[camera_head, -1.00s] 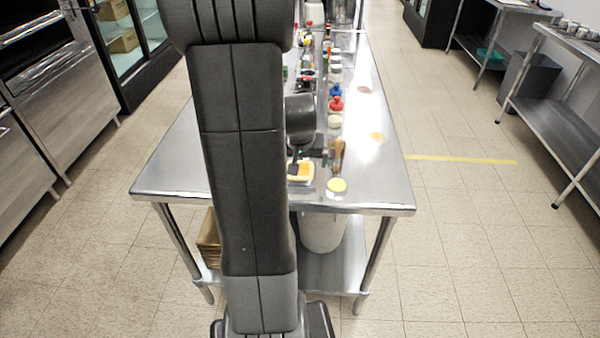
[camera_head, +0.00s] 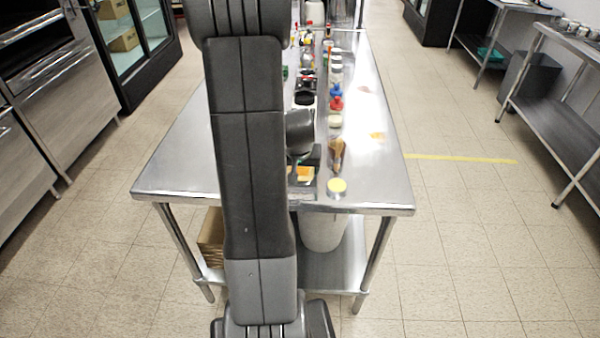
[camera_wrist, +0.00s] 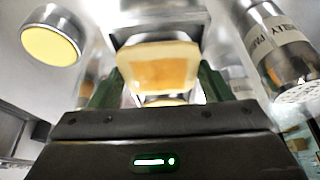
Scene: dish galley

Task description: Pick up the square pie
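The square pie (camera_wrist: 158,66) is golden with a paler crust. In the wrist view it lies ahead of and between the two green fingertips of my gripper (camera_wrist: 160,86), near both sides. The fingers stand about a pie's width apart and look open; contact is hard to judge. A second orange-tan patch (camera_wrist: 165,101) shows just below the pie; I cannot tell if it is another pie or a reflection. In the head view the pie (camera_head: 304,172) is small, near the table's front edge, partly hidden by my arm and gripper.
A yellow-lidded jar (camera_wrist: 50,46) and a labelled metal shaker (camera_wrist: 282,45) flank the gripper. Bottles, including blue-topped (camera_head: 336,90) and red-topped (camera_head: 337,103) ones, line the steel table (camera_head: 380,180). The table's right side is mostly clear.

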